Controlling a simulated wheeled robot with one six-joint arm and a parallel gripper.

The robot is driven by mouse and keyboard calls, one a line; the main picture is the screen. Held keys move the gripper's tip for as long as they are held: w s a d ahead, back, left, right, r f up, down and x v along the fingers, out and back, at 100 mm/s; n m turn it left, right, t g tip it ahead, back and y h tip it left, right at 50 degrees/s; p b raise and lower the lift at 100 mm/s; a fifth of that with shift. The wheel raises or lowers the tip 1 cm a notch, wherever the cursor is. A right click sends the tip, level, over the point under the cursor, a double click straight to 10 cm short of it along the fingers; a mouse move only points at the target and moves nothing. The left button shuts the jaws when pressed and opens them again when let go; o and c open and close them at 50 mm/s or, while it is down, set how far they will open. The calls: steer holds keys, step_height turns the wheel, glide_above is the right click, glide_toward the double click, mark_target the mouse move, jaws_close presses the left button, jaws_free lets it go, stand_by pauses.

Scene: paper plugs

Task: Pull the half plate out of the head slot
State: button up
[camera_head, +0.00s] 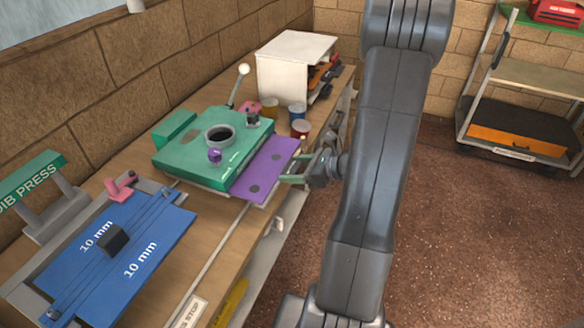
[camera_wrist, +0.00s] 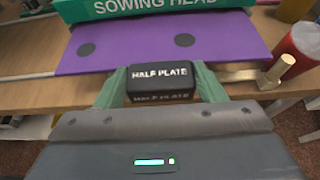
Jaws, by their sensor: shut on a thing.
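The half plate (camera_head: 265,172) is a flat purple sheet with dark round spots. It sticks out of the right side of the green sowing head (camera_head: 215,145); the rest of it is hidden inside or under the head. In the wrist view the plate (camera_wrist: 135,42) lies below the head's lettered edge (camera_wrist: 155,8). A black block labelled HALF PLATE (camera_wrist: 160,74) is at its near edge. My gripper (camera_wrist: 160,88) is shut on that block, with one green finger on each side. In the head view my gripper (camera_head: 294,168) is at the plate's right edge.
A brass-coloured stop (camera_wrist: 265,73) and a red pot (camera_wrist: 298,48) are close on the right in the wrist view. A blue 10 mm dib press (camera_head: 115,250) stands at the left of the wooden bench (camera_head: 205,210). Open floor (camera_head: 470,230) lies to the right.

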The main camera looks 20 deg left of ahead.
steer(key=s+d, duration=0.1)
steer(key=d, duration=1.1)
steer(key=shift+d+p, duration=0.15)
steer(key=shift+p, duration=0.3)
stand_by(2.5)
steer(key=shift+d, duration=0.1)
stand_by(0.3)
steer(key=shift+s+d, duration=0.1)
steer(key=shift+d, duration=1.35)
